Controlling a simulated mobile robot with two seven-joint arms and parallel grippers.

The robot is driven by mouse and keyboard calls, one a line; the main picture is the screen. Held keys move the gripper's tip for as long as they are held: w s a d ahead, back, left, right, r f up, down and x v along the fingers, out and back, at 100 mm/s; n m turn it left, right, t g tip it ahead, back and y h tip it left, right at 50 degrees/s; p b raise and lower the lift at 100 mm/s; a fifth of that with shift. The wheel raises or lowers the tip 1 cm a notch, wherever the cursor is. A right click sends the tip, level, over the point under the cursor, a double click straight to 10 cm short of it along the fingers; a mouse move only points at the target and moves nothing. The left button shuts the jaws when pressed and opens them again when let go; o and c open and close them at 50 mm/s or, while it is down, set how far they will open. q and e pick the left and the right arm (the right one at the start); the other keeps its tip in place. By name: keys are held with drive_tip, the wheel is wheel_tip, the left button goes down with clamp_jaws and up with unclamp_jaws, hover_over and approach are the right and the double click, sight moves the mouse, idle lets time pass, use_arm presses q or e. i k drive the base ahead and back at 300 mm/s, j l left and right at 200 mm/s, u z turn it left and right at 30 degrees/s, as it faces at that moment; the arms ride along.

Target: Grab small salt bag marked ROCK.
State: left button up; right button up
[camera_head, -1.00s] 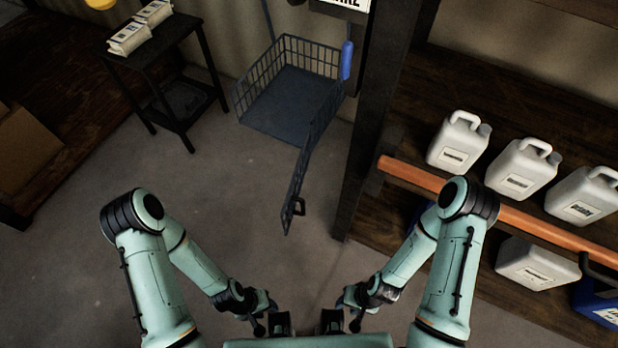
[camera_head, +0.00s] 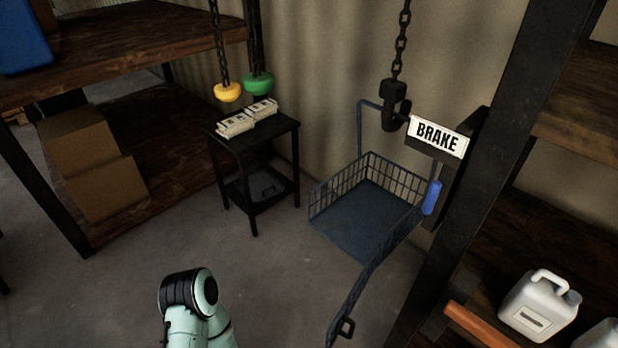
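Two small pale bags lie side by side on top of a small black table (camera_head: 270,134) at the back, left of centre. One bag (camera_head: 236,125) is on the left and the other bag (camera_head: 262,109) is on the right, a little farther back. Both carry dark print that is too small to read, so I cannot tell which is marked ROCK. Part of my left arm shows at the bottom, well in front of the table. Neither gripper is in view.
Yellow (camera_head: 228,92) and green (camera_head: 258,84) knobs hang above the table. Cardboard boxes (camera_head: 105,190) sit on the left shelf. Floor before the table is clear.

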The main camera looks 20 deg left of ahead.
sight(264, 109)
drive_tip(key=u, duration=0.85)
drive_tip(key=i+j+u, duration=0.2)
drive_tip(key=u, duration=0.2)
drive_tip(key=i+j+u, duration=0.1)
drive_tip(key=i+u, duration=0.25)
drive_tip(key=i+j+u, duration=0.1)
drive_tip(key=u, duration=0.3)
drive_tip(key=i, duration=1.75)
drive_tip(key=i+z, duration=0.15)
drive_tip(key=i, duration=0.35)
drive_tip(key=i+j+z, duration=0.1)
drive_tip(key=i, duration=0.35)
drive_tip(key=i+j+z, duration=0.15)
drive_tip(key=i, duration=0.35)
